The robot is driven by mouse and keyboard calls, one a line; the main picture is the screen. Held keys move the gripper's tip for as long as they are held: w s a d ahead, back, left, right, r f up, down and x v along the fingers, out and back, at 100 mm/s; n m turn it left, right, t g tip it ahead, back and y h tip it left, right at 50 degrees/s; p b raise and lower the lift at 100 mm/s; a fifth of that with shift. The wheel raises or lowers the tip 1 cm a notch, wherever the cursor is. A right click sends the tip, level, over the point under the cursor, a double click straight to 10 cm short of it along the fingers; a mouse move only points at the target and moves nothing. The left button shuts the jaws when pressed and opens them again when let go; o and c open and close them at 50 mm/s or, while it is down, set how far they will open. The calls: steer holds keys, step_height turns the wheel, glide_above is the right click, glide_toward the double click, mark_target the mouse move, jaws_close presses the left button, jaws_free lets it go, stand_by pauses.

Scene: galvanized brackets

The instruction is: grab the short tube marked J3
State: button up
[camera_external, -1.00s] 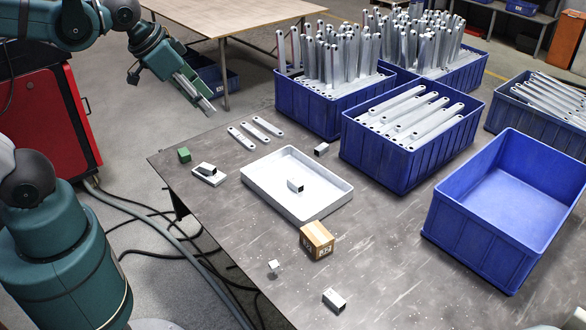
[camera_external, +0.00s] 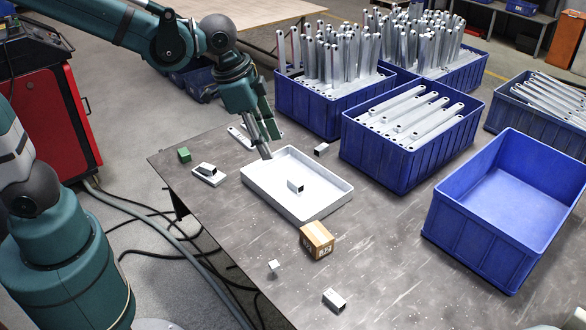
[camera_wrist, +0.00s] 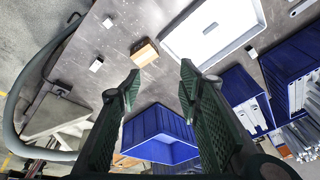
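Several short square metal tubes are in the external view, their markings too small to read, so I cannot tell which is J3. One tube (camera_external: 295,186) lies in the white tray; it also shows in the wrist view (camera_wrist: 210,28). One tube (camera_external: 207,169) rests on a small white plate, one (camera_external: 321,149) lies behind the tray, and one (camera_external: 334,301) lies near the front edge. My gripper (camera_external: 266,150) is above the table by the tray's back left side. In the wrist view my gripper (camera_wrist: 160,72) is open with nothing between its fingers.
The white tray (camera_external: 262,191) lies mid-table. A cardboard box (camera_external: 317,241), small metal cube (camera_external: 274,266) and green block (camera_external: 184,155) stand around it. Blue crates of brackets (camera_external: 395,160) line the back; an empty blue crate (camera_external: 450,225) stands right. The front middle is mostly clear.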

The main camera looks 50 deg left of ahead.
steer(key=w+d+f+m+g+b, duration=0.2)
steer(key=d+f+m, duration=0.3)
steer(key=d+f, duration=0.8)
steer(key=m+g+y+b, duration=0.1)
steer(key=m+b, duration=0.1)
steer(key=m, duration=0.2)
glide_above(335, 297)
steer(key=f, duration=1.2)
steer(key=shift+s+f, duration=0.25)
steer(key=shift+a, duration=0.1)
steer(key=shift+f+b, duration=0.4)
steer(key=shift+f, duration=0.9)
steer(key=shift+f, duration=0.1)
steer(key=shift+w+f+b, duration=0.2)
steer(key=shift+f+b, duration=0.65)
steer(key=shift+f, duration=1.7)
